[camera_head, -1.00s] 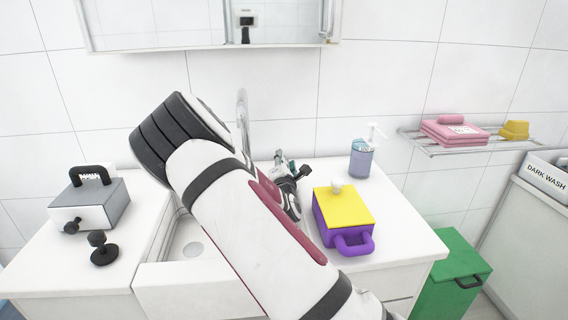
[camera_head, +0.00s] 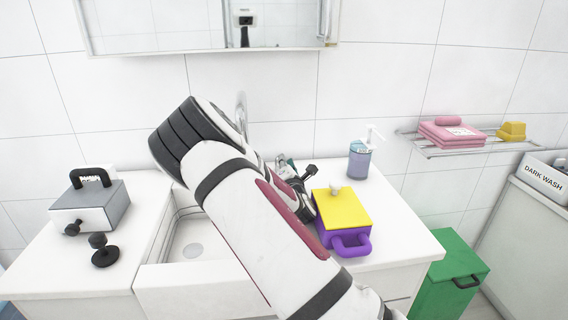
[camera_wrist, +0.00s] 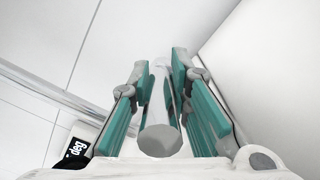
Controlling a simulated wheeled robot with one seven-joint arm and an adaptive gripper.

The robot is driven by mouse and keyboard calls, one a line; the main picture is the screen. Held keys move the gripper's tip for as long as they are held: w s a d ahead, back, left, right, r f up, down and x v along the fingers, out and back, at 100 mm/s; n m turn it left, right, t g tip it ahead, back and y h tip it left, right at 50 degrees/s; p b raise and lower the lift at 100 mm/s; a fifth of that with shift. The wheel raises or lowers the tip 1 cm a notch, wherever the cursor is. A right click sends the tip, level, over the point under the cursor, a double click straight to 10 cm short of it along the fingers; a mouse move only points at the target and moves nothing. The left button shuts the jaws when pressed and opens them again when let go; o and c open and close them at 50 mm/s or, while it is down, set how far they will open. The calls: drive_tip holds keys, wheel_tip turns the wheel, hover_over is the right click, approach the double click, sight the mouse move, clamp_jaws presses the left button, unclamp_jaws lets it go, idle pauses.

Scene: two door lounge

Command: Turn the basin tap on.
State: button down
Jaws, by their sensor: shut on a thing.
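The basin (camera_head: 190,230) is white and set in the counter, partly hidden behind my arm. The tap's tall chrome spout (camera_head: 241,108) rises behind my arm, and its base is hidden. My gripper (camera_wrist: 160,88) has teal fingers on both sides of a pale grey rod with a round end, which looks like the tap handle (camera_wrist: 160,140). The fingers are closed on it. In the head view only a little of my gripper (camera_head: 284,165) shows past the arm, to the right of the spout, and the handle is hidden there.
A yellow-and-purple box (camera_head: 345,212) and a soap dispenser (camera_head: 361,160) stand on the counter right of my gripper. A grey-and-white box (camera_head: 90,205) with a black handle and a black knob (camera_head: 104,250) are at left. A mirror (camera_head: 205,22) hangs above.

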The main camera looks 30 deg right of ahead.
drive_tip(key=c, duration=1.5)
unclamp_jaws()
drive_tip(key=shift+r, duration=0.1)
wheel_tip(320, 180, up, 10)
drive_tip(key=shift+f, duration=0.1)
